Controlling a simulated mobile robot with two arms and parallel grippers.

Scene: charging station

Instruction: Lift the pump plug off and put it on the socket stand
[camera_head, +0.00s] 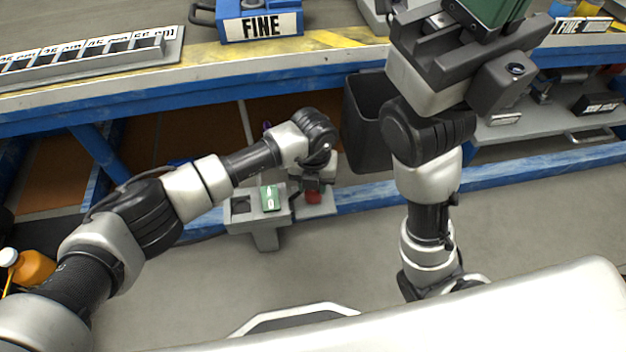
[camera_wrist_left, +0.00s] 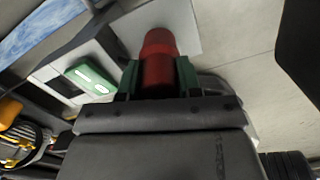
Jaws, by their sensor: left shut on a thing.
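The red plug (camera_wrist_left: 158,62) is between the green fingers of my left gripper (camera_wrist_left: 158,78), which is shut on it. In the head view the plug (camera_head: 313,197) shows as a small red patch below my left gripper (camera_head: 312,186), over a light grey plate (camera_head: 322,209). Whether the plug touches the plate is unclear. Just left is a grey stand (camera_head: 244,219) with a dark square recess and a green labelled block (camera_head: 270,198). The block also shows in the left wrist view (camera_wrist_left: 90,76). My right gripper (camera_head: 496,12) is high at top right, its green fingers cut off by the picture edge.
A blue-edged workbench (camera_head: 340,62) runs across the back. A dark bin (camera_head: 366,125) hangs right of my left gripper. An orange bottle (camera_head: 34,267) is at far left. A low shelf (camera_head: 545,122) with parts is at right. The floor in front is clear.

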